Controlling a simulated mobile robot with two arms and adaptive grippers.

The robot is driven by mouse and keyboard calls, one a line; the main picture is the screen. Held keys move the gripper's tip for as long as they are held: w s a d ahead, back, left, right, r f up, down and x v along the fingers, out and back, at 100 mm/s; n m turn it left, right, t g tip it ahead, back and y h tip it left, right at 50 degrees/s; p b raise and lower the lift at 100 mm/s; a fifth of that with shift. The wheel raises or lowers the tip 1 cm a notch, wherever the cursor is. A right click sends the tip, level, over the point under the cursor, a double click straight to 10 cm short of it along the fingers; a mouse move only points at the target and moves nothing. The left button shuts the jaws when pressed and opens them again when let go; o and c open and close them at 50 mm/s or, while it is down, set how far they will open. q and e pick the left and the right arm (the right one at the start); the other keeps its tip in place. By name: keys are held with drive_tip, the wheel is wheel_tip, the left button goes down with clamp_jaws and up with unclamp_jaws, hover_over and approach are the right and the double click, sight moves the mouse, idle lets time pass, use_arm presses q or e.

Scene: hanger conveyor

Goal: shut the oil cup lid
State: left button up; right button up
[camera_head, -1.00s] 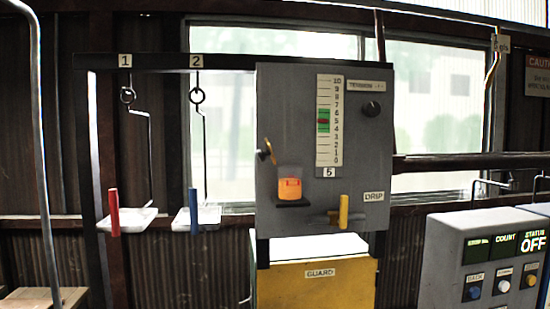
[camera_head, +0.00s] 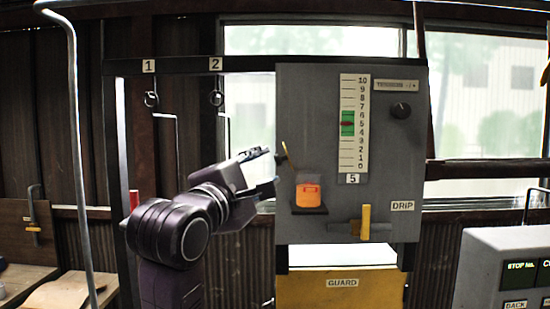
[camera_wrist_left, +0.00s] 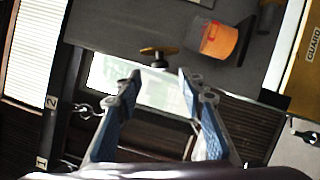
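The oil cup (camera_head: 308,194) is a clear cup with orange oil on a dark ledge on the grey panel. Its brass lid (camera_head: 286,155) stands raised and tilted at the cup's upper left, so the cup is open. In the left wrist view the lid (camera_wrist_left: 158,50) shows just beyond the fingertips, and the cup (camera_wrist_left: 220,40) lies to its right. My left gripper (camera_head: 267,171) is open and empty, just left of the lid and cup. It shows no clear contact with either. My right gripper is not in view.
The grey panel (camera_head: 290,100) carries a level scale, a dark knob (camera_head: 401,110) and a yellow drip handle (camera_head: 366,222). A yellow guard (camera_head: 340,292) is below. Hanger hooks (camera_head: 151,99) hang at left. A control box (camera_head: 490,260) stands at lower right.

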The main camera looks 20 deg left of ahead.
sight(282, 158)
use_arm(q)
drive_tip(key=w, duration=0.1)
drive_tip(key=w+p, duration=0.1)
drive_tip(key=w, duration=0.2)
drive_tip(key=shift+w+d+r+p, duration=0.25)
drive_tip(key=shift+w+d+p, duration=0.05)
drive_tip(key=shift+p, duration=0.05)
drive_tip(key=shift+c, duration=0.4)
clamp_jaws()
